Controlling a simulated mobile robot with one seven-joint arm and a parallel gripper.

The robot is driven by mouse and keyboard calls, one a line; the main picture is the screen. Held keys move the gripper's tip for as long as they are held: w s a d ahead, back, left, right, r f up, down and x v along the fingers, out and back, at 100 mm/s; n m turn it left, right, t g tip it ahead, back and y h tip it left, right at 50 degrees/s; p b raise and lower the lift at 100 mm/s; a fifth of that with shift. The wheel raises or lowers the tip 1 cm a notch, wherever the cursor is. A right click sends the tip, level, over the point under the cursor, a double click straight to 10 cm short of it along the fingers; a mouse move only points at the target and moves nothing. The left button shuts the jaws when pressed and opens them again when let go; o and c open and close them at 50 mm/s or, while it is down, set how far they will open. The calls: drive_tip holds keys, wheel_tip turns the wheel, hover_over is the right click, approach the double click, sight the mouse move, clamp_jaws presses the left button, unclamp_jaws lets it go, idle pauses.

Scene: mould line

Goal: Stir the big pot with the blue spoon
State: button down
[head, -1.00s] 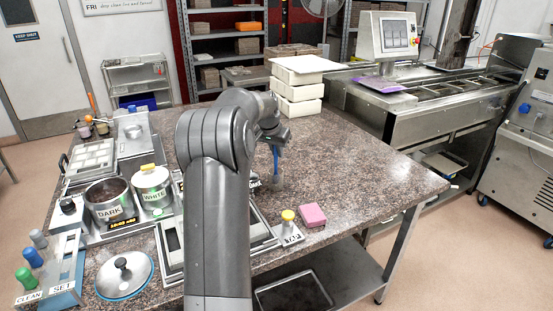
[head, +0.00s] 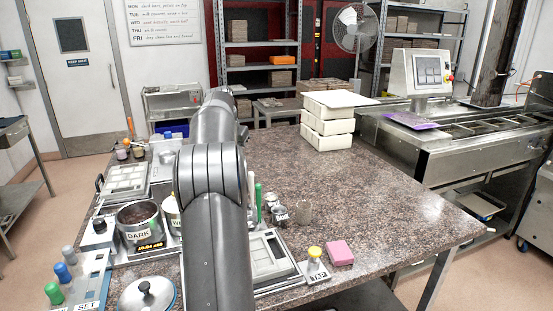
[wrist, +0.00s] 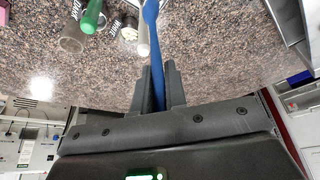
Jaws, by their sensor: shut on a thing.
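My gripper (wrist: 159,92) is shut on the blue spoon (wrist: 152,22) in the wrist view. The spoon's handle runs between the fingers and out past the top edge; its far end is out of view. In the head view my arm hides the gripper and spoon. The pot labelled DARK (head: 138,224) stands open at the left of the table, with dark brown contents; it looks like the big pot. A second pot (head: 172,215) stands right beside it, mostly hidden by my arm. The gripper is not over the DARK pot's visible opening.
A green-handled tool (head: 259,196) stands upright near small metal containers (head: 278,213) and a brownish cup (head: 304,210). A round lid (head: 146,296) lies front left. A pink block (head: 340,252) and white stacked boxes (head: 328,127) are right. The table's middle right is clear.

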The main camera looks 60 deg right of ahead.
drive_tip(key=w+a+r+n+t, duration=0.2)
drive_tip(key=w+a+n, duration=0.4)
drive_tip(key=w+a, duration=1.75)
wheel_tip(320, 180, down, 11)
drive_tip(key=shift+a+y, duration=0.3)
drive_tip(key=shift+a, duration=0.05)
drive_tip(key=shift+s, duration=0.1)
